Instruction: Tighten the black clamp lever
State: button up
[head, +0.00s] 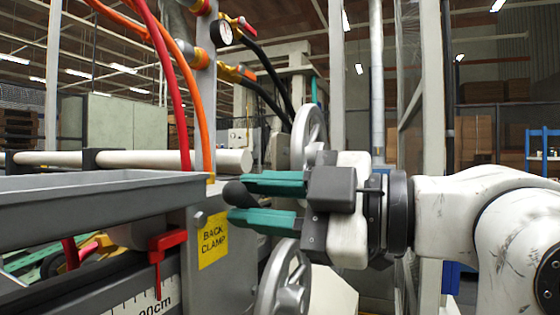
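The black clamp lever (238,194) has a rounded knob. It sticks out above and to the right of the yellow sign (213,240) reading "BACK CLAMP", on a grey machine plate. My gripper (242,198) comes in from the right, with green fingers pointing left. The upper finger lies along the top of the lever and the lower finger below it, so the knob sits at the fingertips. A narrow gap shows between the fingers behind the knob. I cannot tell whether both fingers press on the lever. The lever's pivot is hidden.
A grey tray (100,205) fills the left. Spoked handwheels stand above (308,135) and below (287,285) my gripper.

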jog(key=w+d+r+m+p, duration=0.2)
jog(key=w+m+p, duration=0.2)
jog(key=m+p, duration=0.8)
jog(key=v, duration=0.8)
jog(key=shift+d+n+b, duration=0.3)
dwell(1.1)
jog(key=shift+s+r, duration=0.1)
jog(key=d+f+m+t+h, duration=0.1)
jog(key=d+f+m+h, duration=0.2)
jog(key=f, duration=0.8)
jog(key=d+f+m+h+b, duration=0.1)
jog(key=d+f+m+h, duration=0.2)
jog(key=f, duration=0.8)
jog(key=d+f+m+t+h, duration=0.1)
jog(key=d+f+m+h, duration=0.2)
jog(key=f, duration=0.8)
jog(key=s+d+f+m+g+h+b, duration=0.1)
jog(key=s+d+f+m+g+h, duration=0.3)
jog(key=s+f, duration=0.7)
jog(key=s+d+f+g+h, duration=0.1)
jog(key=s+d+f+h, duration=0.1)
jog(key=s+d+f, duration=0.2)
jog(key=s+d+f+m+g+h, duration=0.1)
jog(key=s+d+f+g+h, duration=0.1)
jog(key=s+f, duration=0.6)
jog(key=s+d, duration=0.1)
jog(key=s, duration=0.3)
jog(key=shift+d+f+b, duration=0.25)
jog(key=shift+d+b, duration=0.15)
